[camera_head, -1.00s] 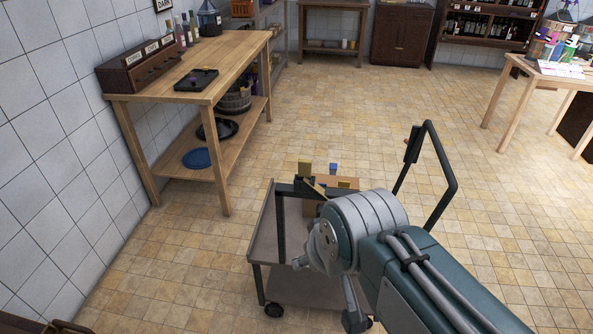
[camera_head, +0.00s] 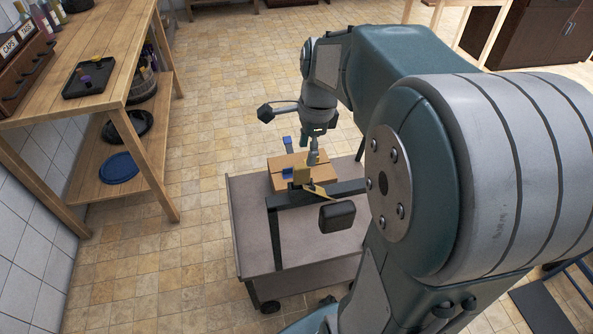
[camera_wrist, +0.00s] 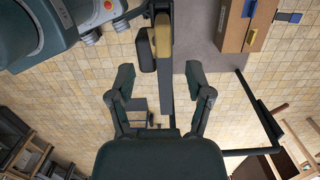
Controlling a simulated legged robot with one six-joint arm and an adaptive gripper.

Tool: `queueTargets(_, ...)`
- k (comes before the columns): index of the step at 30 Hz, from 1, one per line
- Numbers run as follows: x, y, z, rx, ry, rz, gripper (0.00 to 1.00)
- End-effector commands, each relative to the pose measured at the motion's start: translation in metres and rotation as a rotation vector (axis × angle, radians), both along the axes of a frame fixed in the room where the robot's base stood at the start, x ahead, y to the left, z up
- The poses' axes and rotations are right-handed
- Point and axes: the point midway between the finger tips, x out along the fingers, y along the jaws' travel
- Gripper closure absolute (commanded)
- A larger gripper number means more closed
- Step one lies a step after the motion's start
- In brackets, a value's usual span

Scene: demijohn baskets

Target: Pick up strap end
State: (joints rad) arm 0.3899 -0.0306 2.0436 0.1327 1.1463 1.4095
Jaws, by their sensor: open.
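A flat yellow strap (camera_head: 320,190) shows by the dark bar of the grey cart (camera_head: 250,232), beside a cardboard box (camera_head: 288,168). I cannot clearly make out the strap's free end. In the wrist view a tan strap-like piece (camera_wrist: 162,38) lies along the dark bar, ahead of my fingertips. A dark pad (camera_wrist: 147,48) is just left of it. My gripper (camera_wrist: 160,78) is open, its two fingers well apart with nothing held between them. In the head view my gripper (camera_head: 313,155) points down over the cart near the box.
The box carries blue and yellow tabs; it also shows in the wrist view (camera_wrist: 237,25). A wooden workbench (camera_head: 120,75) with a black tray (camera_head: 88,80) stands at left. A blue round lid (camera_head: 118,168) lies on its lower shelf. Tiled floor between bench and cart is clear.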

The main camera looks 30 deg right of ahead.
Motion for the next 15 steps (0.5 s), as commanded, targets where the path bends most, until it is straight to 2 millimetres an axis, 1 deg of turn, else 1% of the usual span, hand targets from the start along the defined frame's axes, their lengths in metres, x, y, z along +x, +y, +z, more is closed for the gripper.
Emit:
queueTargets(1, 0.0, 0.002, -0.009, 0.001, 0.004, 0.001, 0.34)
queueTargets(3, 0.001, 0.003, -0.02, 0.001, 0.003, 0.002, 0.34)
queueTargets(10, 0.003, 0.005, -0.039, 0.0, 0.001, 0.004, 0.34)
queueTargets(15, 0.009, 0.009, -0.066, 0.0, 0.004, 0.004, 0.34)
